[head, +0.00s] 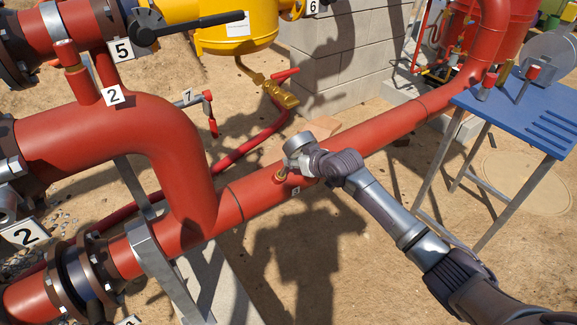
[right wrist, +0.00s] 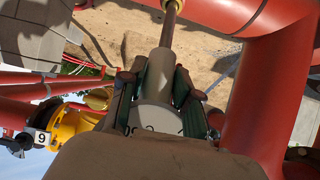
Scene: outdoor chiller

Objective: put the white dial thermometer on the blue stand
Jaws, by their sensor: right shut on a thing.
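My right gripper (head: 294,160) is over the long red pipe, close beside a small brass fitting (head: 280,175) on it. In the right wrist view my right gripper (right wrist: 156,88) is shut on the white dial thermometer, with a finger on each side of its grey neck. Part of the white dial (right wrist: 158,118) shows dark markings; my own wrist part hides the rest. A thin brass-coloured stem (right wrist: 172,22) runs from the neck to the top edge; I cannot tell whether its end is in the pipe. The blue stand (head: 510,115) is at the right. My left gripper is out of view.
A large red pipe bend (head: 170,130) and yellow vessel (head: 236,32) stand left of my arm.

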